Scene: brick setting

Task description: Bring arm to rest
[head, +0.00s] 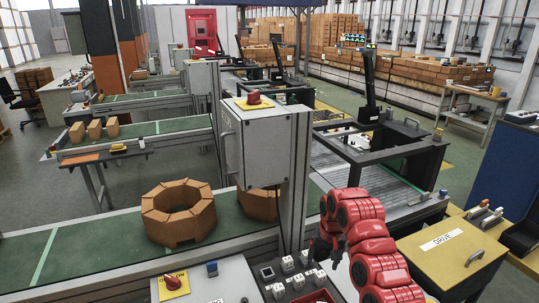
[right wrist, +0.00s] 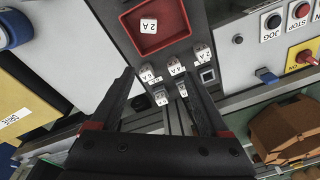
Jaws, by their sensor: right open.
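My right arm, red with dark joints, comes in from the lower right of the head view. Its gripper (head: 328,243) hangs above a grey panel (head: 255,268). In the right wrist view the two dark fingers (right wrist: 158,82) stand apart, with nothing held between them. Beyond the fingertips are several small white marked blocks (right wrist: 175,67) on the panel, some seen between the fingers. A red tray (right wrist: 172,38) in the panel holds one white block marked 2A (right wrist: 149,25). My left gripper is not in view.
A grey switch cabinet (head: 270,145) stands just left of my right arm. A brick ring (head: 178,213) lies on the green conveyor (head: 90,252). A yellow DRIVE box (head: 452,262) is close on the right. A red knob (head: 172,282) sits on the panel's left side.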

